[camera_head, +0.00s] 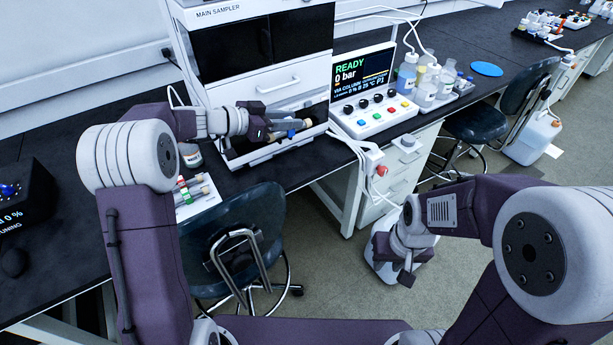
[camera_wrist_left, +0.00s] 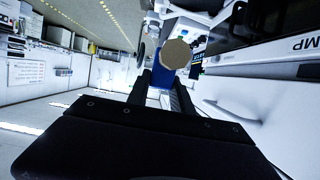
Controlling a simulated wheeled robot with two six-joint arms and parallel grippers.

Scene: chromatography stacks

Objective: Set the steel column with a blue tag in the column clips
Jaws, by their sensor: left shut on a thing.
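The steel column with the blue tag (camera_head: 291,134) is in my left gripper (camera_head: 281,131), held roughly level in front of the instrument stack. Its tan end cap (camera_head: 307,123) points right. In the left wrist view the faceted end cap (camera_wrist_left: 176,54) and the blue tag (camera_wrist_left: 160,76) show between the dark fingers, which are shut on the column. An open-fronted bay (camera_head: 262,150) lies just behind and below the gripper. I cannot make out the column clips; the gripper and column cover part of that bay. My right gripper (camera_head: 406,278) hangs low over the floor, apart from the bench; its jaw opening is unclear.
Other columns with coloured tags (camera_head: 190,187) lie on a white tray (camera_head: 203,204) at the bench's front edge. A control panel (camera_head: 372,118) reading READY and several bottles (camera_head: 425,80) stand to the right. A dark chair (camera_head: 237,235) is below the bench.

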